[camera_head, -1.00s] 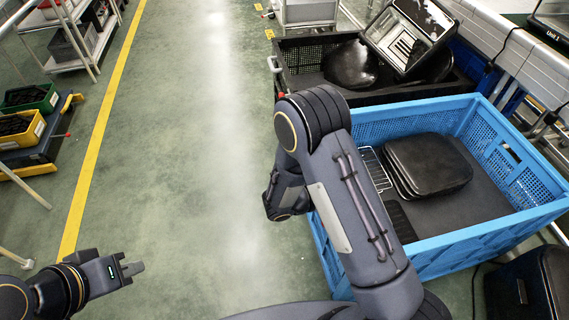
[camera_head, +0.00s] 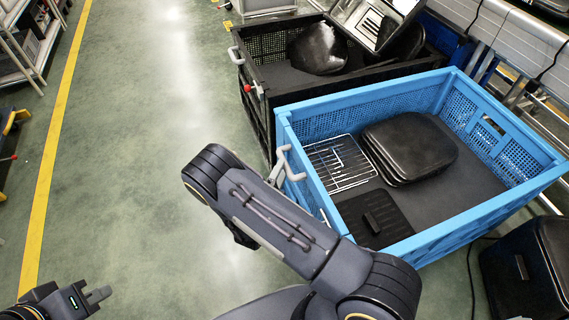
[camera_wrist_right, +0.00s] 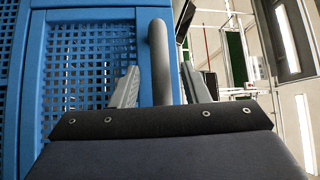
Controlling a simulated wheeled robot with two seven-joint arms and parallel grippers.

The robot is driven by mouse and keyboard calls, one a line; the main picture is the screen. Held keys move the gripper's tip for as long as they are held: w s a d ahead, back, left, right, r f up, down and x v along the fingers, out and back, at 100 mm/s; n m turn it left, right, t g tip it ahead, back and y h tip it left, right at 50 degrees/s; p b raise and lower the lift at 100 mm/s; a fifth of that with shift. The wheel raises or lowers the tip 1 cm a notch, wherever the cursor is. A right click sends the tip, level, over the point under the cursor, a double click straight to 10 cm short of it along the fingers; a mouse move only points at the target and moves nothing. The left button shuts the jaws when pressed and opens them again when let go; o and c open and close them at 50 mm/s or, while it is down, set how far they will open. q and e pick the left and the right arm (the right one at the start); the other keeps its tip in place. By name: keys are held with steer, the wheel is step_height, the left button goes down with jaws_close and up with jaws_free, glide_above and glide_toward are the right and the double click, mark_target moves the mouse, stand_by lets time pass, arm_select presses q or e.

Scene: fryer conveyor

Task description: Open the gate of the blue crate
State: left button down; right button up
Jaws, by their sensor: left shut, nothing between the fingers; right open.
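The blue crate (camera_head: 375,97) stands right of centre, with a grey bent handle (camera_head: 291,164) on its left side. That side is upright and partly hidden by my right arm. In the right wrist view, the crate's blue mesh side (camera_wrist_right: 88,65) fills the left part. A grey vertical handle bar (camera_wrist_right: 159,60) stands between the fingers of my open right gripper (camera_wrist_right: 160,88), with gaps visible at both sides. My left gripper (camera_head: 99,295) is shut and empty at the lower left, away from the crate.
The crate holds a wire rack (camera_head: 340,165), stacked black pads (camera_head: 410,145) and a black tray (camera_head: 372,220). A black crate (camera_head: 285,75) with a grey handle and red knob stands behind it. A black bin (camera_head: 525,270) is at lower right. Green floor (camera_head: 140,150) lies clear to the left.

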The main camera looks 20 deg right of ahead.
steer(key=shift+x, duration=1.8)
jaws_close()
